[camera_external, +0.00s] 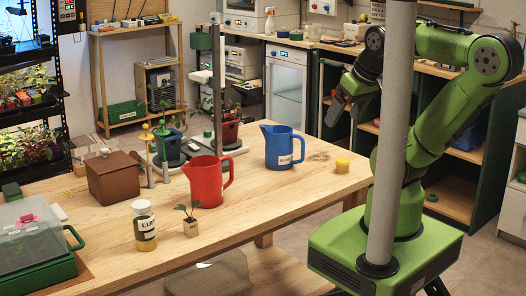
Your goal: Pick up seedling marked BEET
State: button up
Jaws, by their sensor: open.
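A small seedling (190,222) stands upright on the wooden table in a tan cube-shaped pot with a label. The label is too small to read, so I cannot tell whether it says BEET. It stands near the front edge, right of a labelled jar and in front of a red jug. My gripper (341,106) is raised at the upper right, beyond the right end of the table, and points down to the left. It is open and empty, far from the seedling. A grey pole hides part of my arm.
The red jug (205,184), blue jug (279,147) and jar (144,226) stand on the table (300,195). A brown box (113,178) and green-based case (38,262) are at left. A yellow-lidded tub (342,166) is near the right edge. Plants fill the rack at far left.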

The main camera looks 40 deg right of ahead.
dwell(0.4)
jog(key=c, duration=0.4)
jog(key=shift+o, duration=0.2)
